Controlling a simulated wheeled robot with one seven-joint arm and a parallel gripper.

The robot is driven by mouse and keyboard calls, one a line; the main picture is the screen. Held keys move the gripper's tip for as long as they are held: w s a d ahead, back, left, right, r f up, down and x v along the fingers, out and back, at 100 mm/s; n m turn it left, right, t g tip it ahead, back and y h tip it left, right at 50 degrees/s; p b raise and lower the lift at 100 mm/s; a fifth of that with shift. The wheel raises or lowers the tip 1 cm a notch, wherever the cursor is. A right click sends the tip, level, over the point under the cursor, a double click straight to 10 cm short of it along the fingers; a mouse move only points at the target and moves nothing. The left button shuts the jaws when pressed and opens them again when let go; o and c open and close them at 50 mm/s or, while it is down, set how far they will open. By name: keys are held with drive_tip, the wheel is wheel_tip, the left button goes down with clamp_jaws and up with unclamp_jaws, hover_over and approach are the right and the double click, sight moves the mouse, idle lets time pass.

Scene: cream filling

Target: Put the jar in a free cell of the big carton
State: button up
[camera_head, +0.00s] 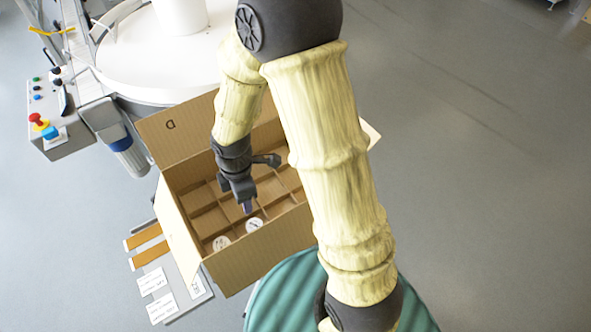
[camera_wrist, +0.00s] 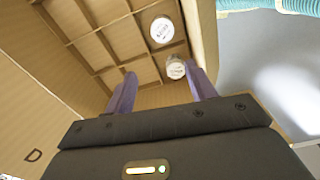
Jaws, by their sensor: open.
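The big carton (camera_head: 228,273) stands open, divided into cells by cardboard strips. Two white-lidded jars stand in cells along its near side: one jar (camera_head: 221,243) towards the near left corner, another jar (camera_head: 253,224) to its right. Both lids show in the wrist view, one jar (camera_wrist: 162,30) farther up and one jar (camera_wrist: 176,68) between the fingertips in the picture. My gripper (camera_head: 247,206) is inside or just above the carton, near the right-hand jar. In the wrist view my gripper (camera_wrist: 163,82) has its fingers spread, holding nothing. My arm hides part of the carton.
A round white table (camera_head: 150,75) stands behind the carton. A control box with buttons (camera_head: 50,125) is at left. A teal ribbed round surface (camera_head: 285,300) is in front. Several other cells look empty.

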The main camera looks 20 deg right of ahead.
drive_tip(key=s+d+r+m+t, duration=0.1)
drive_tip(key=s+d+r+m, duration=0.1)
drive_tip(key=d+r+m, duration=0.3)
drive_tip(key=s+d+r+m+t, duration=0.1)
drive_tip(key=d+r+m, duration=0.4)
drive_tip(key=m, duration=0.9)
drive_tip(key=s+d, duration=0.1)
drive_tip(key=d, duration=0.1)
drive_tip(key=shift+s+d+t, duration=0.3)
drive_tip(key=shift+s, duration=0.05)
drive_tip(key=shift+p+v, duration=0.9)
drive_tip(key=shift+w, duration=0.2)
